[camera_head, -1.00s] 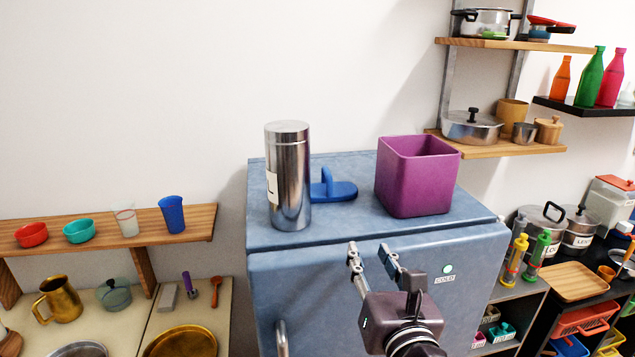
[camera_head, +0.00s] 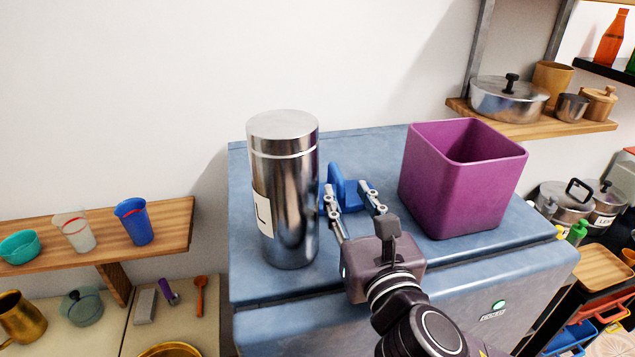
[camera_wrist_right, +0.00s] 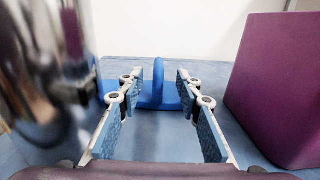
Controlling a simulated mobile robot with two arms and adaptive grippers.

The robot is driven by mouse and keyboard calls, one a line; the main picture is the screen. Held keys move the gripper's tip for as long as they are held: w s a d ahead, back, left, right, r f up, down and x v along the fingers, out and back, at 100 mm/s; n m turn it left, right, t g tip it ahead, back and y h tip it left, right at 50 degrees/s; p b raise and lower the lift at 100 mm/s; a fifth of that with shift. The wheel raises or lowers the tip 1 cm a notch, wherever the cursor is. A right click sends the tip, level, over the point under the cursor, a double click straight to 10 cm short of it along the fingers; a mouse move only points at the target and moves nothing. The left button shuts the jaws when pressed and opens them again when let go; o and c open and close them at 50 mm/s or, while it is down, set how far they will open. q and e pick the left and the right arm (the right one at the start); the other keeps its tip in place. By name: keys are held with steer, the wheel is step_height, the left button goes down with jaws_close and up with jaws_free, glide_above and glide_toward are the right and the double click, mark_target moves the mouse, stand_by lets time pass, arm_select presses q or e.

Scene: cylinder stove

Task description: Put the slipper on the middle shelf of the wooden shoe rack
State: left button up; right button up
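The blue slipper (camera_head: 352,188) lies on top of the blue fridge (camera_head: 372,147), between a steel cylinder and a purple pot. Its raised strap stands up, and the cylinder hides part of its left end. My right gripper (camera_head: 352,192) is open and just in front of the slipper. In the right wrist view the slipper's strap (camera_wrist_right: 158,75) shows between the two open fingertips (camera_wrist_right: 157,82), a little beyond them, with nothing held. No wooden shoe rack shows in these views. My left gripper is not in view.
The tall steel cylinder (camera_head: 285,190) stands close to the left of my right gripper. The purple square pot (camera_head: 460,185) stands to the right. A wooden shelf with cups (camera_head: 165,240) is at the left, and a wall shelf with pots (camera_head: 535,127) at the upper right.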

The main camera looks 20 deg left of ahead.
mark_target(342, 183)
steer(key=shift+w+a+r, duration=0.15)
steer(key=shift+w+r, duration=0.05)
steer(key=shift+w, duration=0.05)
steer(key=shift+p+x, duration=0.55)
steer(key=shift+x, duration=0.3)
steer(key=shift+w+a, duration=0.25)
steer(key=shift+w, duration=0.05)
steer(key=p+x, duration=0.2)
steer(key=x, duration=0.1)
steer(key=shift+a, duration=0.1)
steer(key=shift+w+a+f+p, duration=0.15)
steer(key=shift+w+a+p, duration=0.2)
steer(key=shift+w, duration=0.2)
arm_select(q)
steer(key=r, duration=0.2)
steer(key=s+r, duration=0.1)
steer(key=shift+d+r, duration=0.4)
arm_select(e)
steer(key=shift+c, duration=0.3)
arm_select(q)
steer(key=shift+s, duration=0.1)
arm_select(e)
jaws_close()
